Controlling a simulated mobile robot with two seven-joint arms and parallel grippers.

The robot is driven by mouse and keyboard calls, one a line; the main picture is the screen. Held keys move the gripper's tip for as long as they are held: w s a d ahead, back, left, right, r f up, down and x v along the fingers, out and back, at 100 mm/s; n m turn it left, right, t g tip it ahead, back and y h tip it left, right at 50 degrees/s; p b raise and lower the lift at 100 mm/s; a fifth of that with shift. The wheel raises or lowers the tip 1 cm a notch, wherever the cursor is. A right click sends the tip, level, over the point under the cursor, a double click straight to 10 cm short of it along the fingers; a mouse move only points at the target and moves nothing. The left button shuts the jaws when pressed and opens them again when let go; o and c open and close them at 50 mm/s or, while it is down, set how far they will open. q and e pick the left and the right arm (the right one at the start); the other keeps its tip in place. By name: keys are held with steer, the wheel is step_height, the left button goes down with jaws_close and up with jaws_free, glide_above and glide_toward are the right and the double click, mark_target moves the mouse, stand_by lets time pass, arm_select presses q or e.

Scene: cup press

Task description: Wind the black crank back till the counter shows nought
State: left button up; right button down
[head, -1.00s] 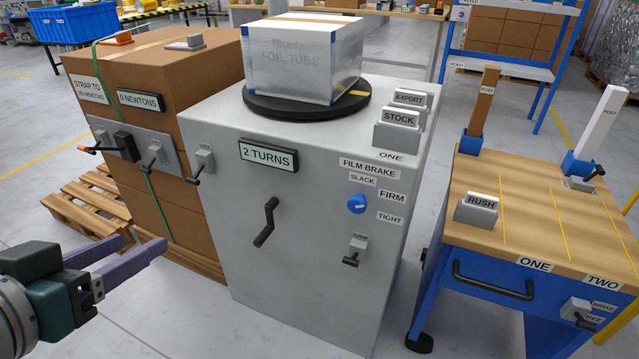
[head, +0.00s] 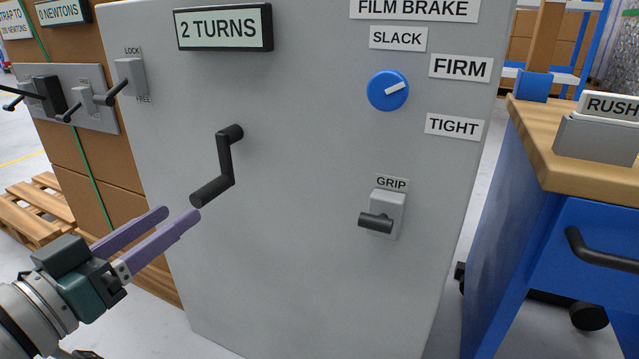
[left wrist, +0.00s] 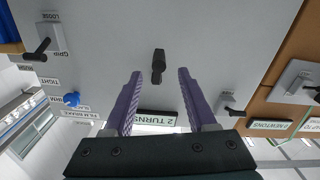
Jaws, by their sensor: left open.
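The black crank (head: 226,165) is on the front of the grey cabinet (head: 290,250), its arm hanging down and its handle pointing out to the lower left. The counter (head: 224,27) above it reads "2 TURNS". My left gripper (head: 180,217) is open and empty, just left of and below the crank handle, apart from it. In the left wrist view the crank (left wrist: 158,66) shows beyond and between the two purple fingers (left wrist: 158,82), with the counter (left wrist: 157,118) lower in the picture. My right gripper is not in view.
A blue film brake knob (head: 387,90) and a grip lever (head: 382,215) are right of the crank. A lock lever (head: 128,80) is at the cabinet's upper left. Strapped boxes with levers stand left, and a blue wood-topped cart (head: 560,170) stands right. The space before the cabinet is clear.

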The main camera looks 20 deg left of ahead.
mark_target(227, 181)
arm_select(q)
steer(key=w+b, duration=0.1)
steer(key=w, duration=0.1)
steer(key=w+b, duration=0.1)
steer(key=w, duration=0.2)
steer(key=w+b, duration=0.2)
steer(key=w, duration=0.1)
steer(key=shift+d+f, duration=0.15)
steer(key=shift+d, duration=0.2)
steer(key=shift+w+d+b, duration=0.1)
steer(key=shift+w+b, duration=0.2)
steer(key=shift+w, duration=0.35)
steer(key=shift+c, duration=0.4)
jaws_close()
